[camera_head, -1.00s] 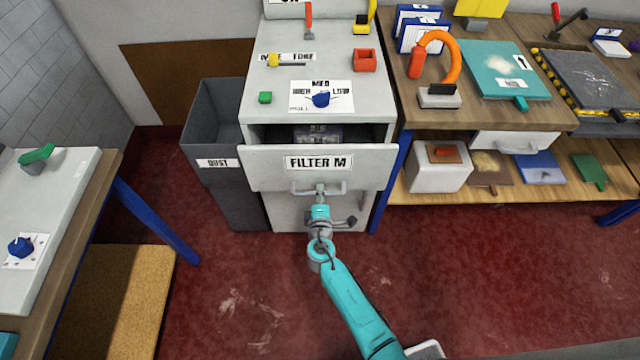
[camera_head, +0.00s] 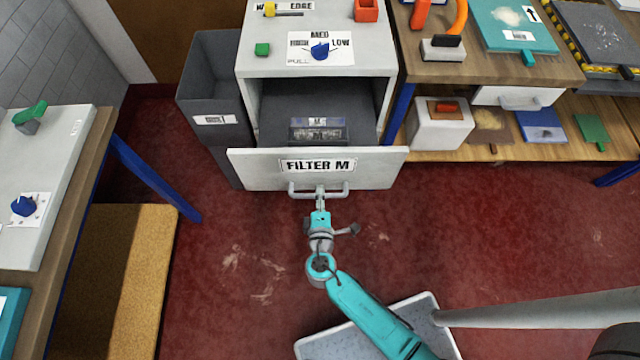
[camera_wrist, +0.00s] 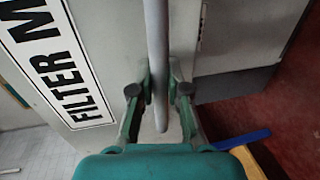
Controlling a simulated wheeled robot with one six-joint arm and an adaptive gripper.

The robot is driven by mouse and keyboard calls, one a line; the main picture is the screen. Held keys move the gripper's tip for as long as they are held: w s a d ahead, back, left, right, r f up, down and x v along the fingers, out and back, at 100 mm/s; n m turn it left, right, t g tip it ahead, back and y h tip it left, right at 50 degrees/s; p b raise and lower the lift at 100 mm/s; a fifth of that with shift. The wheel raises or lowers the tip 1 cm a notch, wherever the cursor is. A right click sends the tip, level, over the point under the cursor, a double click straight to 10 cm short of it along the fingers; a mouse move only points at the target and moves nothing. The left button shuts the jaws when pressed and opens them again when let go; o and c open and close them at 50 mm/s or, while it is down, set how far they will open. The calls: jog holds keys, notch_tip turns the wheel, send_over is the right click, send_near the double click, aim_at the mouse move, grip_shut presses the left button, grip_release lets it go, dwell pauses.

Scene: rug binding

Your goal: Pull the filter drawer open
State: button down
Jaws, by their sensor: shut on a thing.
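The filter drawer (camera_head: 245,170) is a pale grey front labelled "FILTER M", standing well out from its cabinet (camera_head: 262,62). Its inside shows from above, with a dark filter-like block (camera_head: 318,132) in it. The drawer's bar handle (camera_head: 333,193) runs across the front below the label. My gripper (camera_head: 320,194) is at the middle of this handle, its fingers shut on the bar. In the wrist view the handle bar (camera_wrist: 157,60) passes between the two fingers (camera_wrist: 159,92), with the label (camera_wrist: 62,75) to the left.
A dark grey dust bin (camera_head: 212,90) stands left of the cabinet. A workbench (camera_head: 440,150) with a lower shelf is on the right, another bench (camera_head: 95,160) on the left. A pale tray (camera_head: 440,335) lies near my arm. The red floor before the drawer is mostly clear.

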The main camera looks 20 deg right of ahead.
jog(key=shift+s+a, duration=0.15)
jog(key=shift+s, duration=0.25)
jog(key=c, duration=1.1)
grip_release()
jog(key=shift+c, duration=0.2)
jog(key=v, duration=1.2)
jog(key=shift+f, duration=0.1)
